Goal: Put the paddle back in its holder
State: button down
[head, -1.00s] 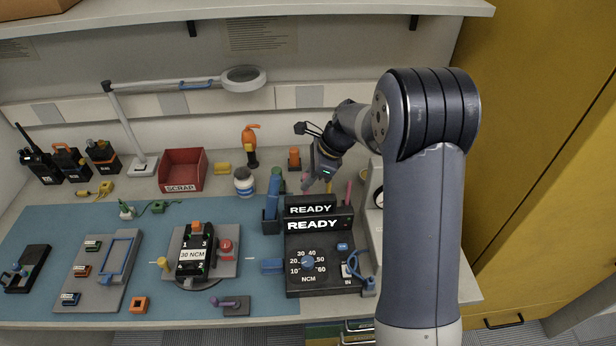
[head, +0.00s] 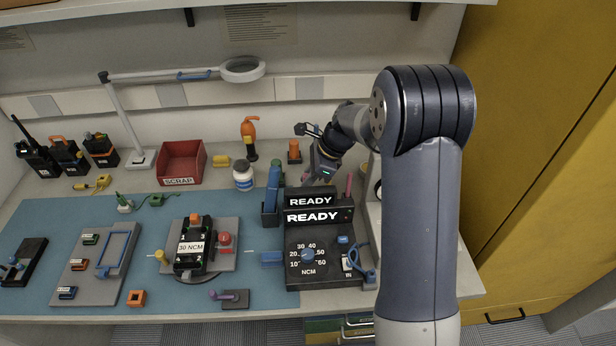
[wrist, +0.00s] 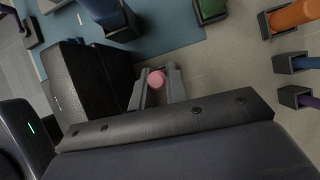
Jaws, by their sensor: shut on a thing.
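My gripper (wrist: 158,84) is shut on a pink-ended rod (wrist: 156,78), seen end-on between the fingers in the wrist view. I cannot tell from its visible end whether this is the paddle, and the rest of it is hidden. In the head view my gripper (head: 317,179) is just behind the black tester (head: 312,250) with its two READY displays. A tall blue piece (head: 273,183) stands in a dark blue holder (head: 270,217) at the tester's left. I cannot tell which holder belongs to the paddle.
Dark sockets holding a blue piece (wrist: 298,62) and a purple piece (wrist: 300,97) show in the wrist view. Another pink rod (head: 348,185) stands at the tester's back right.

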jog(key=c, duration=1.3)
grip_release()
jog(key=shift+f, duration=0.1)
jog(key=v, duration=1)
jog(key=shift+d+r+b, duration=0.2)
jog(key=shift+r+b, duration=0.15)
jog(key=shift+b, duration=0.05)
jog(key=p+x, duration=0.1)
jog(key=x, duration=1)
jog(key=shift+r, duration=0.7)
jog(key=shift+f, duration=0.15)
